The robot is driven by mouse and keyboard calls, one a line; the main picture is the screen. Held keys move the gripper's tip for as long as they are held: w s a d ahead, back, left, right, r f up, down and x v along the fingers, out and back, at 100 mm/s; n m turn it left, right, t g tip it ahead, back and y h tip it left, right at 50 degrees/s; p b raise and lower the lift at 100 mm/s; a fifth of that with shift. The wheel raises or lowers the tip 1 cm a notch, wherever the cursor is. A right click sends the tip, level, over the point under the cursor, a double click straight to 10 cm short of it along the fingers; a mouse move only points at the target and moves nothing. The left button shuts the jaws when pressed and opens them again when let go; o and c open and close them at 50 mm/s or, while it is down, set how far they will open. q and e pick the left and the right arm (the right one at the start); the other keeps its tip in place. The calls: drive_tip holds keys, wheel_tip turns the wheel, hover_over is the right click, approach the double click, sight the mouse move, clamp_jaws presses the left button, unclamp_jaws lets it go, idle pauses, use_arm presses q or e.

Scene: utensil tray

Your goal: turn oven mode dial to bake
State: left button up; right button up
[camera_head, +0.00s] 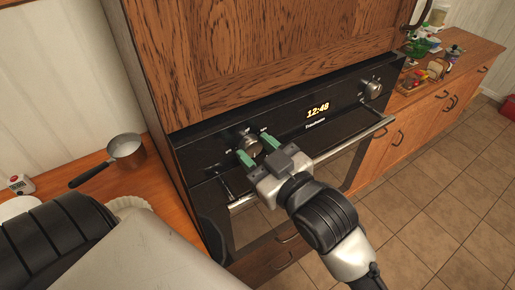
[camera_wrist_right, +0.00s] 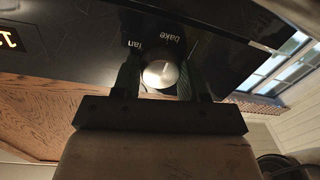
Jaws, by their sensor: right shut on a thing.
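The oven's left dial (camera_head: 249,144) is a round metal knob on the black control panel. My right gripper (camera_head: 257,149) reaches it from the front, with its green fingers on either side of the knob, shut on it. In the right wrist view the dial (camera_wrist_right: 160,74) sits between the two fingers (camera_wrist_right: 158,78). The word "bake" (camera_wrist_right: 171,44) and part of another label ending in "an" are printed beside the dial. I cannot tell which label the dial points to. My left gripper is not in view; only part of an arm shows at lower left.
A second dial (camera_head: 372,89) and a lit clock (camera_head: 318,110) are farther right on the panel. The oven door handle (camera_head: 345,145) runs below the panel. A saucepan (camera_head: 126,149) stands on the left counter. Several items crowd the right counter (camera_head: 459,65).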

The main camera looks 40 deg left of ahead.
drive_tip(key=shift+f, duration=0.15)
drive_tip(key=o, duration=0.9)
drive_tip(key=b+v, duration=0.4)
drive_tip(key=v, duration=0.6)
drive_tip(key=shift+s+d, duration=0.15)
drive_tip(key=shift+d, duration=0.25)
